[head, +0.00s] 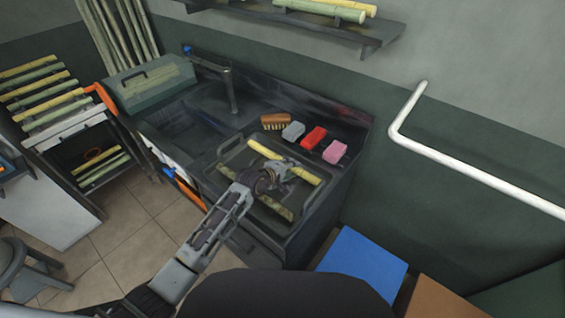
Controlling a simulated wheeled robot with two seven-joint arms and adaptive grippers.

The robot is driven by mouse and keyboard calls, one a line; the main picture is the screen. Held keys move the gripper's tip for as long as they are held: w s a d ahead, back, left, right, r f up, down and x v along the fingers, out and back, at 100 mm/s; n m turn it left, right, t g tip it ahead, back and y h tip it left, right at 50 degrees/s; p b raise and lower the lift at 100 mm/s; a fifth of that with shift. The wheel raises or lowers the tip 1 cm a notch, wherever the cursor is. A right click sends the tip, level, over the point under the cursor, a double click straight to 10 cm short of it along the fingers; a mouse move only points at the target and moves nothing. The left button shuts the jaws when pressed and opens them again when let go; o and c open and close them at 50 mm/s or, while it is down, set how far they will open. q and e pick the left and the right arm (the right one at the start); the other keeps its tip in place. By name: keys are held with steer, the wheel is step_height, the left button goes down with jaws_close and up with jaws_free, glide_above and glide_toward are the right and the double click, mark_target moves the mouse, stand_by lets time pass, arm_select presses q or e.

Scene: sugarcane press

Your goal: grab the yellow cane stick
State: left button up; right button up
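A yellow cane stick (308,176) lies slantwise on a dark tray (222,152) on the counter. A duller green-yellow stick (272,207) lies on the same tray, nearer to me, partly hidden by my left arm. My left gripper (287,170) is over the middle of the yellow stick and covers part of it. Its fingers are small and dark here, so I cannot tell whether they are open or closed on the stick. My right gripper is not in view.
Behind the tray are a brown brush (275,122), a grey block (293,131), a red block (313,138) and a pink block (335,151). A sink with a tap (231,90) and a greenish box (150,84) are left. A white pipe (470,173) runs along the right wall.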

arm_select(q)
steer(key=shift+f, duration=0.25)
steer(key=shift+c, duration=0.5)
jaws_close()
steer(key=shift+w+d+r, duration=0.1)
steer(key=shift+r, duration=0.45)
step_height(320, 180, up, 8)
steer(key=shift+f, duration=0.1)
steer(key=shift+r, duration=0.7)
